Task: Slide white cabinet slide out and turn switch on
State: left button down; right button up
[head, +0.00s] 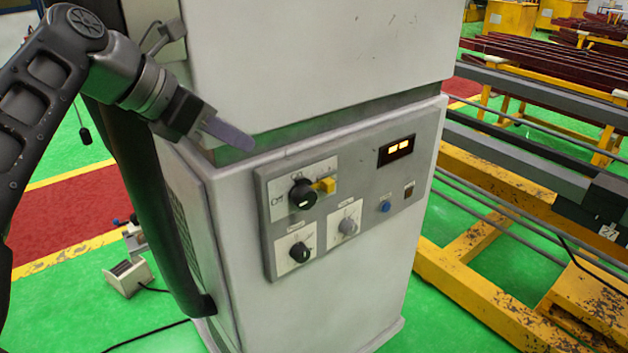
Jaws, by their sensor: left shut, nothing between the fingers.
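The white cabinet (300,295) stands in the middle of the head view, with a grey control panel (360,235) on its front. Below are a smaller black knob (300,252) and a grey knob (348,226). A display (397,149) at the upper right glows yellow. A white upper section (320,60) sits above a dark gap. My left gripper (236,138) is shut and empty, at the upper left of the panel near the gap. My right gripper is out of view.
Yellow steel frames with grey rails (480,270) stand close on the right. A thick black hose (150,210) runs down the cabinet's left side. A small pedal-like box (128,275) and a cable lie on the green floor at the left.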

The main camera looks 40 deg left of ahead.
pick_arm(q)
jog(key=b, duration=0.1)
send_near(330, 181)
jog(key=w+f, duration=0.2)
jog(key=f, duration=0.1)
jog(key=w+d+f, duration=0.1)
jog(key=f, duration=0.1)
jog(key=shift+w+d+r+p, duration=0.1)
jog(key=shift+w+d+p, duration=0.05)
jog(key=shift+w+p, duration=0.3)
jog(key=shift+w+d+r+p, duration=0.2)
jog(key=shift+w+p, duration=0.15)
jog(key=shift+p, duration=0.2)
jog(key=shift+w+f, duration=0.2)
jog(key=shift+f, duration=0.1)
